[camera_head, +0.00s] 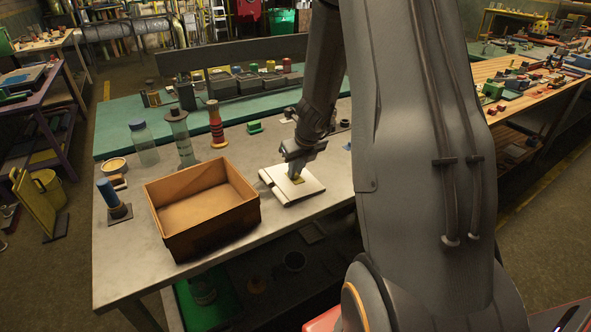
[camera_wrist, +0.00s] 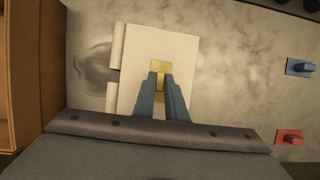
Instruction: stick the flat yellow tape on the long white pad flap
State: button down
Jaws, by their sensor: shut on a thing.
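The white pad (camera_head: 304,190) lies flat on the grey table, right of the open box. In the wrist view the pad (camera_wrist: 185,45) shows a long flap (camera_wrist: 118,46) and a shorter flap (camera_wrist: 111,97) along its left edge. The flat yellow tape (camera_wrist: 161,68) is between the blue fingers of my gripper (camera_wrist: 161,80), over the middle of the pad. It also shows as a small yellow patch in the head view (camera_head: 297,178). My gripper is shut on the tape. I cannot tell whether the tape touches the pad.
An empty orange-brown box (camera_head: 205,225) stands just left of the pad. A blue piece (camera_wrist: 300,67) and a red piece (camera_wrist: 290,138) lie right of the pad, with bare table between.

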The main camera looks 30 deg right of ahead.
jog(key=c, duration=1.7)
grip_release()
jog(key=shift+s+f, duration=0.2)
jog(key=shift+a+r, duration=0.1)
jog(key=shift+r, duration=0.05)
jog(key=shift+w+r+p, duration=0.15)
jog(key=shift+r+p, duration=2.9)
jog(key=shift+p, duration=1.05)
